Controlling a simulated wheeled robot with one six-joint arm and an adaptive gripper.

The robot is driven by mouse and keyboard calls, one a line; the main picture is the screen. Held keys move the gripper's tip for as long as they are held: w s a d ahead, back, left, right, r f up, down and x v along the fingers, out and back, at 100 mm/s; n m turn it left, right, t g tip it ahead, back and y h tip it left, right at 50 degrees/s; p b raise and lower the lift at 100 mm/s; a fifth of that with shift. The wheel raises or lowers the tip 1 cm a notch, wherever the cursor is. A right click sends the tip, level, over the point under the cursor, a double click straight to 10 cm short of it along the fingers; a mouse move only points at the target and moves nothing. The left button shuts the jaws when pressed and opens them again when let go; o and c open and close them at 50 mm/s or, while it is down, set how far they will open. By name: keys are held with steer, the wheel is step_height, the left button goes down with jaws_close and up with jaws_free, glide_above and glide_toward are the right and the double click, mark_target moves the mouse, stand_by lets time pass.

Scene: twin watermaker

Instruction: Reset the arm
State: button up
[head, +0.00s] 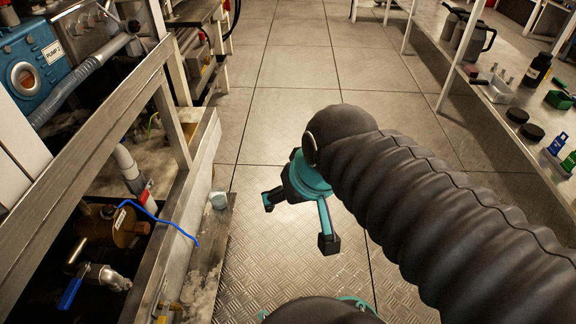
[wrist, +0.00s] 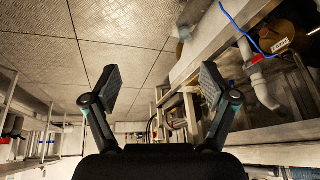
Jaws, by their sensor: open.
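My gripper (head: 299,222) is in the middle of the head view, at the end of my black ribbed arm, above the metal floor plates. Its two teal and black fingers are spread apart with nothing between them. In the wrist view my gripper (wrist: 160,82) also shows open and empty, with a finger at each side. The wrist picture is turned over, with the floor at the top. My gripper is apart from the machinery frame on the left and from the shelf on the right.
On the left stands a metal frame (head: 95,105) with a blue pump (head: 32,72), a brass part (head: 108,228), a blue-handled valve (head: 90,283) and a thin blue cable (head: 165,219). On the right a shelf (head: 500,112) holds jugs and bottles. The tiled floor (head: 310,68) between them is clear.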

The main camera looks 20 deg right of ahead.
steer(key=shift+s+d+r+h, duration=0.3)
steer(key=shift+s+d, duration=0.1)
steer(key=shift+d, duration=0.35)
step_height(320, 180, up, 5)
steer(key=p, duration=0.5)
steer(key=shift+r, duration=0.15)
